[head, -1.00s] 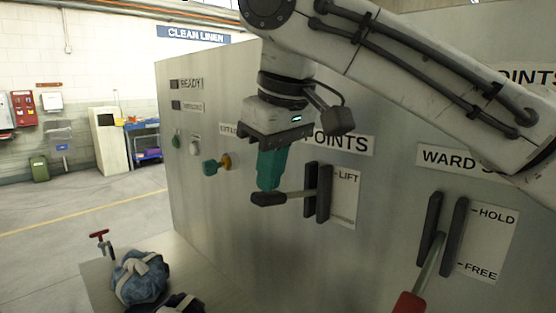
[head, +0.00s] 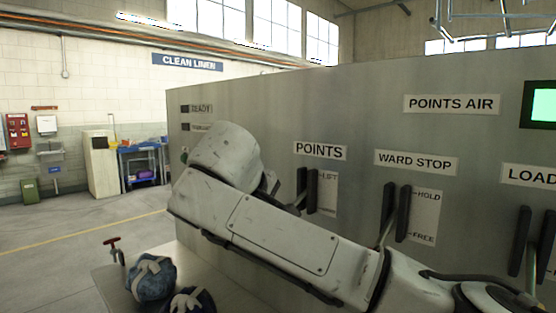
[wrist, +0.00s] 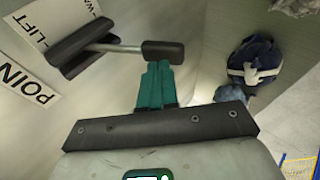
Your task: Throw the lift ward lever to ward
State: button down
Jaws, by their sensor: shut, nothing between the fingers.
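The points lever's dark handle (wrist: 163,51) shows in the wrist view on a metal rod that comes out between two dark slot bars (wrist: 82,38). The plate beside it reads LIFT, and a cut-off WA at the picture's top. I cannot tell exactly where along the slot the rod stands. My gripper (wrist: 156,64) has teal fingers that are shut and empty. Their tips are right at the handle, on its lower side in the picture; I cannot tell if they touch. In the head view the points slot (head: 312,188) shows, but my arm hides my gripper and the handle.
The ward stop lever (head: 386,233), with HOLD and FREE marks, stands to the right on the same panel (head: 400,135). A load lever (head: 531,240) is farther right. Blue bundles (head: 151,278) lie on a ledge at lower left, near a red-handled clamp (head: 113,243).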

jog(key=shift+f, duration=0.75)
jog(key=shift+d+f, duration=0.1)
jog(key=shift+f, duration=0.15)
